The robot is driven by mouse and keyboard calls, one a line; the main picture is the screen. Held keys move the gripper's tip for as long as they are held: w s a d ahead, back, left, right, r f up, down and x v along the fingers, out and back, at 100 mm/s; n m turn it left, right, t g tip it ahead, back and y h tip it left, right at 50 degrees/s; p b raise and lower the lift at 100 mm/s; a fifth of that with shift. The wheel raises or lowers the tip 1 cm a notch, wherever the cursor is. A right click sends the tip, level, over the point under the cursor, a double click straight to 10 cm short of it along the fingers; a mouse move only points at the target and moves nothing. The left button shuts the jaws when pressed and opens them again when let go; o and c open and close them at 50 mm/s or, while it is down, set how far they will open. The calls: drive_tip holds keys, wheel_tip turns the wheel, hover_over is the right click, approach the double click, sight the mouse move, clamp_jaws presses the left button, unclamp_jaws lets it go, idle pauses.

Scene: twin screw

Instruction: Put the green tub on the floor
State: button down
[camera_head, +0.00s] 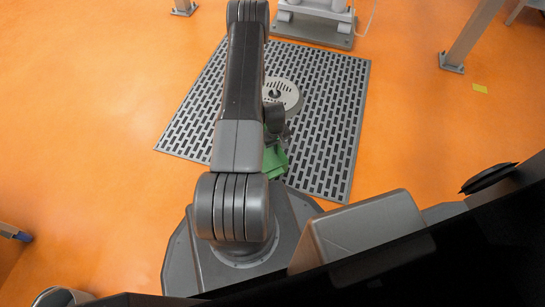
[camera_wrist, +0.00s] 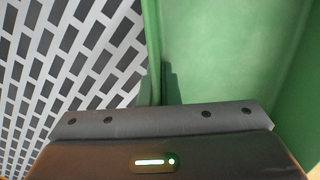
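The green tub (camera_head: 276,164) shows in the head view beside my arm, which hides part of it. In the wrist view the green tub (camera_wrist: 225,50) fills the upper right, seen close up with its wall running down to the gripper. My gripper (camera_wrist: 160,82) is at that wall, with a dark finger against its inner side; it looks shut on the wall. In the head view my gripper (camera_head: 278,136) is just above the tub, mostly behind the arm. I cannot tell the tub's height above the floor. The orange floor (camera_head: 110,100) surrounds a grey slotted mat (camera_head: 325,115).
A round grey disc-like part (camera_head: 284,92) lies on the mat beyond the tub. A machine base (camera_head: 312,30) stands at the back, with a metal leg (camera_head: 465,40) at the upper right. The floor on the left is open.

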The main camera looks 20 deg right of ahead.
wheel_tip(320, 180, down, 7)
drive_tip(key=shift+r+b, duration=0.2)
drive_tip(key=shift+b, duration=0.9)
drive_tip(key=shift+f, duration=0.3)
drive_tip(key=c, duration=1.7)
unclamp_jaws()
drive_tip(key=shift+r, duration=0.1)
drive_tip(key=r+p, duration=0.1)
drive_tip(key=r, duration=0.3)
drive_tip(key=r+p, duration=0.2)
drive_tip(key=r, duration=0.2)
drive_tip(key=r+p, duration=0.1)
drive_tip(key=r, duration=0.3)
drive_tip(key=shift+w+a+r, duration=0.1)
drive_tip(key=shift+w+r, duration=0.1)
drive_tip(key=shift+w, duration=0.15)
